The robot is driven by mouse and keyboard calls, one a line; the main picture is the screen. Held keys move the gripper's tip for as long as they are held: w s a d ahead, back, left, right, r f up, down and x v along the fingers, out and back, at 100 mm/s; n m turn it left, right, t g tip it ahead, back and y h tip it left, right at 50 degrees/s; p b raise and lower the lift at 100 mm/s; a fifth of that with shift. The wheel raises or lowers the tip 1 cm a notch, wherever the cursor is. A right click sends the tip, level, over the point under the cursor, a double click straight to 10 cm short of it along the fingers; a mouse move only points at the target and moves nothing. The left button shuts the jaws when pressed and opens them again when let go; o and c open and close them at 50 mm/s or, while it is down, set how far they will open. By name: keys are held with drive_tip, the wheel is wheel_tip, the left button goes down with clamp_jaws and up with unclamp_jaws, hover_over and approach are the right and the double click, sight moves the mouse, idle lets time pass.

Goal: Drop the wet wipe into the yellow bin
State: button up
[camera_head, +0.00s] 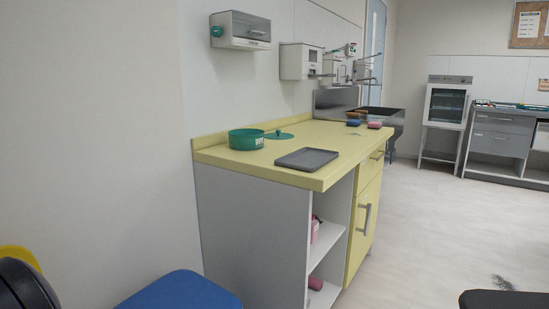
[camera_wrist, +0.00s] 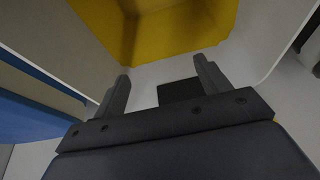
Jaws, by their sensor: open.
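My gripper (camera_wrist: 162,72) is open in the wrist view, its two dark fingers apart with nothing held between them. A yellow surface (camera_wrist: 180,30) lies ahead of the fingertips, likely part of the yellow bin; its full shape is cut off. In the head view a yellow edge (camera_head: 20,253) shows at the lower left, partly hidden by a dark rounded part. A dark flat patch (camera_wrist: 180,91) shows between the fingers against a pale surface; I cannot tell what it is. I cannot make out the wet wipe in either view.
A yellow-topped counter (camera_head: 225,156) holds a green round tub (camera_head: 246,140), its lid (camera_head: 279,135), a grey tray (camera_head: 307,158) and sponges (camera_head: 374,125). A blue surface (camera_head: 182,292) is at the bottom, also at left in the wrist view (camera_wrist: 35,112). The floor right of the counter is mostly clear.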

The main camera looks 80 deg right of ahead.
drive_tip(key=p+v, duration=0.3)
drive_tip(key=v, duration=0.6)
drive_tip(key=b+x, duration=0.5)
drive_tip(key=x, duration=0.6)
wheel_tip(320, 180, up, 6)
drive_tip(key=p, duration=0.5)
